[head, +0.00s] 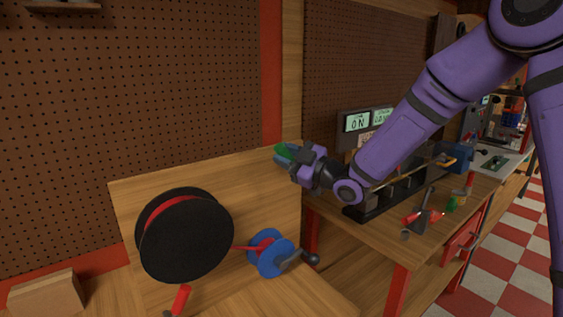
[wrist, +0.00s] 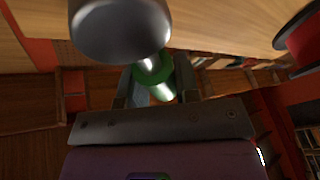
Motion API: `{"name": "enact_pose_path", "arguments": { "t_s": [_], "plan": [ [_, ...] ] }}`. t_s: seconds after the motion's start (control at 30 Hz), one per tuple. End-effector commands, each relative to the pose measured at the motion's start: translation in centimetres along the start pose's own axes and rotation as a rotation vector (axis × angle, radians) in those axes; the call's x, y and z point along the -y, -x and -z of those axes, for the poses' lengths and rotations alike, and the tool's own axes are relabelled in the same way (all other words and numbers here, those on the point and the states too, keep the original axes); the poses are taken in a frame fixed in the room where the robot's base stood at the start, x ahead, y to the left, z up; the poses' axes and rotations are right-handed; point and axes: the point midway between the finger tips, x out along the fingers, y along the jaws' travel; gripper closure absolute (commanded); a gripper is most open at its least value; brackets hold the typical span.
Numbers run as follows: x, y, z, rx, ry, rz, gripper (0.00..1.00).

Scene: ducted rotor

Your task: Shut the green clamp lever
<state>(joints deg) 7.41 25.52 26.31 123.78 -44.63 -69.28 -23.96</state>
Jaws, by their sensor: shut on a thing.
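My gripper (head: 290,158) is at the upper right corner of the upright wooden panel, with its fingers pointing left. It is shut on a green part (head: 284,150), which I take to be the clamp lever. In the wrist view, the same green part (wrist: 154,73) sits between my two fingers, with shiny metal beside it. A large rounded metal end (wrist: 120,28) fills the top of that view. My fingers hide part of the green piece. I cannot tell from these views at what angle the lever stands or where its clamp is.
A black reel with a red rim (head: 185,235) and a blue spool (head: 270,253) with a crank stand below left of my gripper. A workbench (head: 390,240) to the right holds a black rack, hand tools and a lit display (head: 357,122). Pegboard stands behind.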

Motion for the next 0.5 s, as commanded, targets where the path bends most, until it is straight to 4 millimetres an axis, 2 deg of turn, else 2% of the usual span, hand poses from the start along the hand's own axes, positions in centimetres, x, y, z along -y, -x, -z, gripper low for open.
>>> {"name": "enact_pose_path", "arguments": {
  "t_s": [0.2, 0.5],
  "plan": [
    [-0.71, 0.24, -0.10, -0.017, -0.094, -0.038, 1.00],
    [-1.13, 0.34, -0.14, -0.027, -0.144, -0.059, 1.00]
  ]
}}
